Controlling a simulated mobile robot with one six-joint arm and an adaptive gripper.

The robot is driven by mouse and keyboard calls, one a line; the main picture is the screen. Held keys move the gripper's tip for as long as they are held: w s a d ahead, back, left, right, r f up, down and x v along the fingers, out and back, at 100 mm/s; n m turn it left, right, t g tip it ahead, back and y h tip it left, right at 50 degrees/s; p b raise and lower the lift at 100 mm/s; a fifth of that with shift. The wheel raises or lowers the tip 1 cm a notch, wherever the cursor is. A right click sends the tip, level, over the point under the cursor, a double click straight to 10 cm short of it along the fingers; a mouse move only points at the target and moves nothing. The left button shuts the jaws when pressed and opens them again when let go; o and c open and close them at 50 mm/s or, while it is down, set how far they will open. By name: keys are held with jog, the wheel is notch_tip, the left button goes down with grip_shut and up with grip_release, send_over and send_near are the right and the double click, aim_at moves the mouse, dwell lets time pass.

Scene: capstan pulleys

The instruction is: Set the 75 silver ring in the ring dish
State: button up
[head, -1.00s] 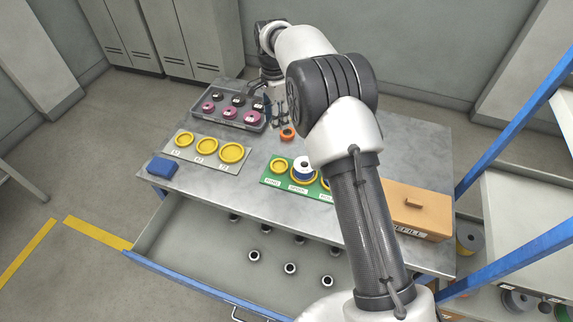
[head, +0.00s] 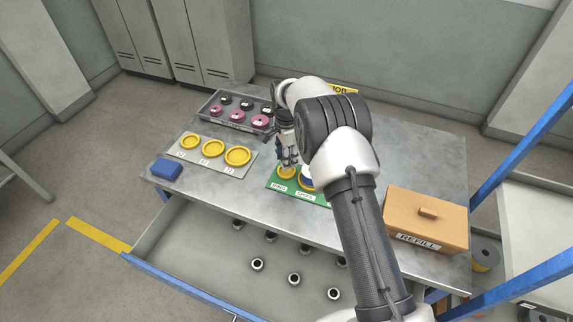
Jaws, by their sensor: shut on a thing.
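My gripper (head: 287,160) points down over the ring dish (head: 284,177), a yellow round dish at the left end of the green board (head: 282,189), above the RING label. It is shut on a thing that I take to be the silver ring. The ring is too small and too covered by the fingers to make out, and I cannot tell whether it touches the dish. The gripper partly covers the dish.
A grey board (head: 212,167) with yellow dishes, a blue block (head: 166,170), a tray (head: 206,111) of pulleys and an orange REFILL box (head: 426,220) stand around. The drawer (head: 203,245) is open.

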jog(key=shift+f+b, duration=0.3)
jog(key=shift+f, duration=1.35)
jog(key=shift+f, duration=0.35)
jog(key=o, duration=1.2)
jog(key=shift+r, duration=0.15)
